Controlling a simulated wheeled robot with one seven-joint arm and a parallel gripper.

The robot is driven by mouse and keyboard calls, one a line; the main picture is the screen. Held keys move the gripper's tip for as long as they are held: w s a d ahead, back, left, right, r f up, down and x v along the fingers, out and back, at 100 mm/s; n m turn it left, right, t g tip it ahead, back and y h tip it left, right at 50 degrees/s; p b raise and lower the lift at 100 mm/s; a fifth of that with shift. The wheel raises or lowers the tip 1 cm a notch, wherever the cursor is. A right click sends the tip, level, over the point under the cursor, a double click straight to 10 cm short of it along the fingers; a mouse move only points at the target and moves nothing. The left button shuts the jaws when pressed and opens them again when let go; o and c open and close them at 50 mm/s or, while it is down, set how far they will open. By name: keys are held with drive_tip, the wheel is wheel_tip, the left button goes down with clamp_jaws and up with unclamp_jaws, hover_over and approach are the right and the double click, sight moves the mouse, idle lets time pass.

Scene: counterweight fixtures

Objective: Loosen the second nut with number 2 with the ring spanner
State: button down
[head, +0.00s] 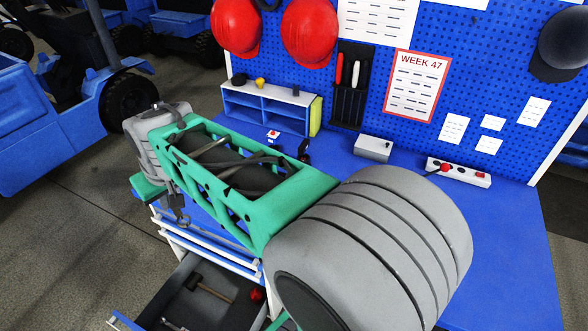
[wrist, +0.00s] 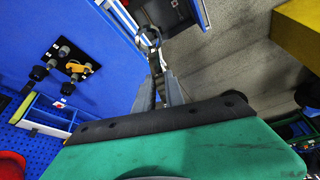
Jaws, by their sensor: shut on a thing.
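My gripper (wrist: 158,78) is shut on the ring spanner (wrist: 150,38), whose dark ring end sticks out past the fingertips in the wrist view. In the head view my gripper (head: 176,198) hangs at the left edge of the bench, with the spanner's ring (head: 184,222) below it. In the wrist view a dark plate (wrist: 68,68) with several black and grey round parts and a yellow piece sits on the blue bench top, left of the spanner and apart from it. I cannot make out any numbers, nor which part is the second nut.
An open drawer (head: 165,308) holding a hammer (head: 208,287) juts out below the bench. A blue shelf (head: 265,108), a grey box (head: 374,148) and a white switch strip (head: 458,173) stand along the back. The bench's right side is clear. A blue vehicle (head: 50,140) stands left.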

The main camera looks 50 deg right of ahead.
drive_tip(key=w+d+f+n+b, duration=0.15)
drive_tip(key=d+f, duration=0.25)
drive_tip(key=d, duration=0.5)
drive_tip(key=w+d+f+b, duration=0.2)
drive_tip(key=d+f+b, duration=0.15)
drive_tip(key=d, duration=0.65)
drive_tip(key=s+d+f+n+y+b, duration=0.1)
drive_tip(key=s+d+f, duration=0.2)
drive_tip(key=d, duration=0.4)
drive_tip(key=s+d+f+n+b, duration=0.1)
drive_tip(key=s+d+f, duration=0.3)
drive_tip(key=d, duration=0.3)
drive_tip(key=s+d+f+n+y+b, duration=0.1)
drive_tip(key=s+d+f+b, duration=0.15)
drive_tip(key=d, duration=0.35)
drive_tip(key=f+b, duration=0.2)
drive_tip(key=f, duration=0.1)
drive_tip(key=f+b, duration=0.1)
drive_tip(key=f, duration=0.1)
drive_tip(key=shift+s+d+f, duration=0.15)
drive_tip(key=shift+s+d, duration=0.1)
drive_tip(key=shift+s, duration=0.1)
drive_tip(key=shift+s, duration=0.1)
drive_tip(key=shift+f+b, duration=1.3)
drive_tip(key=shift+f, duration=0.35)
drive_tip(key=shift+d+r, duration=0.1)
